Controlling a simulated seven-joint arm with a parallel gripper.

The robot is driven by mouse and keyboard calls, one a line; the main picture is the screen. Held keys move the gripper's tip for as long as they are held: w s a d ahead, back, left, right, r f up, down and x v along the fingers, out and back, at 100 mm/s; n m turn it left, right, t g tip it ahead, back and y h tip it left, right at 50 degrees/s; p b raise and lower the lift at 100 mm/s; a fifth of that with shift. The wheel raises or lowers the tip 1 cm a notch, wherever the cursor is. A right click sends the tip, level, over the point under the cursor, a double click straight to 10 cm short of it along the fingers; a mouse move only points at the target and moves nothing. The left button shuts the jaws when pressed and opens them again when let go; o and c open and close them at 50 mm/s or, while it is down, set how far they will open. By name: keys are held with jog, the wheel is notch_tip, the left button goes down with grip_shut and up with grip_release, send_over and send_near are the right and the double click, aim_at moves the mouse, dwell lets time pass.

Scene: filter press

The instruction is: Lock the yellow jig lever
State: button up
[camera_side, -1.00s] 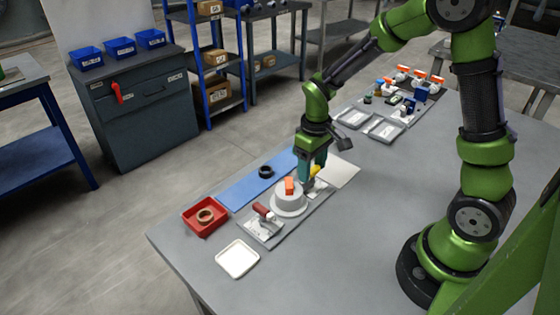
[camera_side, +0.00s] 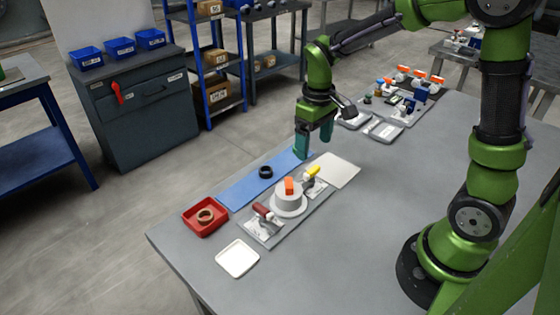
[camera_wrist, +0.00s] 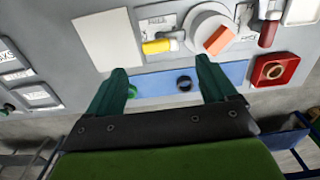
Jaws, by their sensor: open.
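The yellow jig lever (camera_side: 313,171) sits at the far end of the grey jig plate (camera_side: 268,232), beside the round grey press body (camera_side: 289,201) with an orange block (camera_side: 289,185) on top. In the wrist view the yellow handle (camera_wrist: 156,46) points left, away from the press body (camera_wrist: 197,22). I cannot tell for sure whether it is locked. A red-handled lever (camera_side: 264,211) is on the opposite side. My gripper (camera_side: 313,146) is open and empty, above and behind the yellow lever, apart from it. Its fingers (camera_wrist: 160,68) show in the wrist view.
A red tray (camera_side: 197,225) holds a tan ring. A white dish (camera_side: 237,258) stands in front, a pale sheet (camera_side: 338,170) behind the jig. Grey trays (camera_side: 383,131) lie farther back.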

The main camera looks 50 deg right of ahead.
notch_tip(320, 180, up, 9)
jog(key=shift+r, duration=0.2)
dwell(0.3)
jog(key=s+a+r+m+t+y, duration=0.2)
jog(key=s+a+m+t, duration=0.2)
jog(key=s, duration=0.8)
jog(key=a+t, duration=0.2)
jog(key=t, duration=0.1)
